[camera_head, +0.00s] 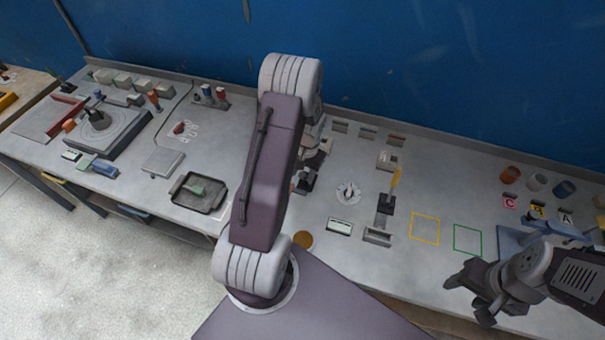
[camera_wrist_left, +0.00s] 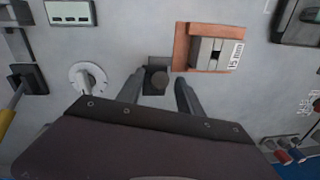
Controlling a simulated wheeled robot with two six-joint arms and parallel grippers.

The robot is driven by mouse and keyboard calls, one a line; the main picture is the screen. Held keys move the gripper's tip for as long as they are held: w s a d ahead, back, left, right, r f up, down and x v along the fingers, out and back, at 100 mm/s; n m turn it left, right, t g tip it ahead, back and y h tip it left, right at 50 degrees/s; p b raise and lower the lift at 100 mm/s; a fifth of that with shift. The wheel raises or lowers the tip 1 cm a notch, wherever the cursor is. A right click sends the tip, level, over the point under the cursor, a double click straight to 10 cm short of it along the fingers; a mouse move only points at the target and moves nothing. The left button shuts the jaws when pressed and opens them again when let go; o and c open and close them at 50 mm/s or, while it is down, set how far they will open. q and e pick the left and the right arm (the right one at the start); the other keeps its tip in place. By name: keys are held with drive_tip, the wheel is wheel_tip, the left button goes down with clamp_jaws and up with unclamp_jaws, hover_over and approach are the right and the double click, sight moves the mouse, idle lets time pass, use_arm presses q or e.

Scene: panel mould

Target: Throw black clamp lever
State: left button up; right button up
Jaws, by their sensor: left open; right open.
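The black clamp lever (camera_wrist_left: 157,76), with a round dark knob on a square black base, stands on the grey bench in the left wrist view. My left gripper (camera_wrist_left: 158,90) is open, with one finger on each side of the knob in this view; I cannot tell whether they touch it. In the head view a black piece that looks like the lever (camera_head: 304,183) shows just beside my left arm, which hides most of that gripper. My right gripper (camera_head: 471,296) is open and empty at the lower right, over the bench's front edge.
A white dial (camera_head: 348,193) and a display (camera_head: 340,227) are close by. A yellow-handled lever (camera_head: 386,203) stands further right. A black tray (camera_head: 183,203) lies to the left. Yellow and green outlined squares are empty.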

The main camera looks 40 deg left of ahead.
use_arm(q)
wheel_tip(320, 180, down, 2)
clamp_jaws()
idle(1.6)
